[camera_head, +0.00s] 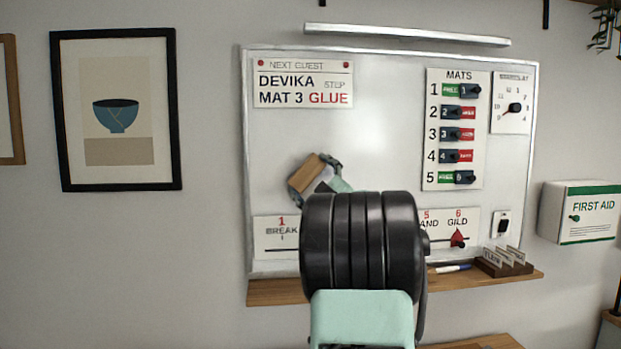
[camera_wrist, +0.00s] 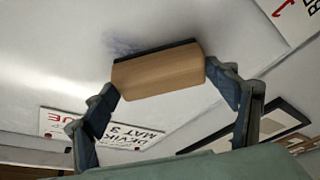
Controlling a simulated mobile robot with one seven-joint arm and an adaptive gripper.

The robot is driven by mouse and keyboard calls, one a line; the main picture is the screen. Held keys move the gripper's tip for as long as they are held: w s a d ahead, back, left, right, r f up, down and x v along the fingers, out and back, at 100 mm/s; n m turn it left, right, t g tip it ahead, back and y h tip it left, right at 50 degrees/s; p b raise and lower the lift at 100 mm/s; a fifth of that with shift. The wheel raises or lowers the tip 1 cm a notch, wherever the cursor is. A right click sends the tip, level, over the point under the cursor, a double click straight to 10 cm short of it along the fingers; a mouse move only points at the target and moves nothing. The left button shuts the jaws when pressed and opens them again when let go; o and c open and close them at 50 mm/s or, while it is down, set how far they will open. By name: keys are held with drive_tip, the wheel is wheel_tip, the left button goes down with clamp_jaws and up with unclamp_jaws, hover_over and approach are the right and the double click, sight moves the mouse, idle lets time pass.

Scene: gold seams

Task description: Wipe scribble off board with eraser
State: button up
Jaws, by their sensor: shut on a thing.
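The whiteboard (camera_head: 390,130) hangs on the wall. My gripper (camera_head: 322,172) is in front of its left-centre part, shut on the eraser. The eraser (camera_head: 303,178) has a wooden back and is tilted in the head view. In the wrist view the eraser (camera_wrist: 158,72) sits between my two fingers, with its dark felt edge toward the board. It looks at or very near the surface; I cannot tell if it touches. A faint dark smudge of scribble (camera_wrist: 122,46) shows on the board beside the felt. In the head view my arm hides the lower middle of the board.
The board bears a guest sign (camera_head: 305,84), a mats panel (camera_head: 457,130) with several sliders, a small dial (camera_head: 511,104) and a lower strip (camera_head: 276,236). The ledge (camera_head: 275,292) holds a marker (camera_head: 453,268) and a card holder (camera_head: 503,264). The board's upper middle is clear.

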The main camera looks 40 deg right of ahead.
sight(320, 172)
drive_tip(key=shift+d, duration=0.1)
drive_tip(key=shift+s+d, duration=0.55)
drive_tip(key=shift+d, duration=0.2)
drive_tip(key=shift+s+d, duration=0.55)
drive_tip(key=shift+d, duration=0.2)
drive_tip(key=shift+s+d+p, duration=0.2)
drive_tip(key=shift+s+d, duration=0.2)
drive_tip(key=shift+d, duration=0.35)
drive_tip(key=shift+s+d+p, duration=0.15)
drive_tip(key=shift+s+d, duration=0.2)
drive_tip(key=shift+d, duration=0.45)
drive_tip(key=shift+b, duration=0.35)
drive_tip(key=shift+w+a+b, duration=0.6)
drive_tip(key=shift+w+a, duration=0.05)
drive_tip(key=shift+a, duration=0.45)
drive_tip(key=shift+w+a+b, duration=0.6)
drive_tip(key=shift+a+b, duration=0.05)
drive_tip(key=shift+a, duration=0.4)
drive_tip(key=shift+w+a+b, duration=0.6)
drive_tip(key=shift+w+a, duration=0.05)
drive_tip(key=shift+a, duration=0.45)
drive_tip(key=shift+s, duration=0.1)
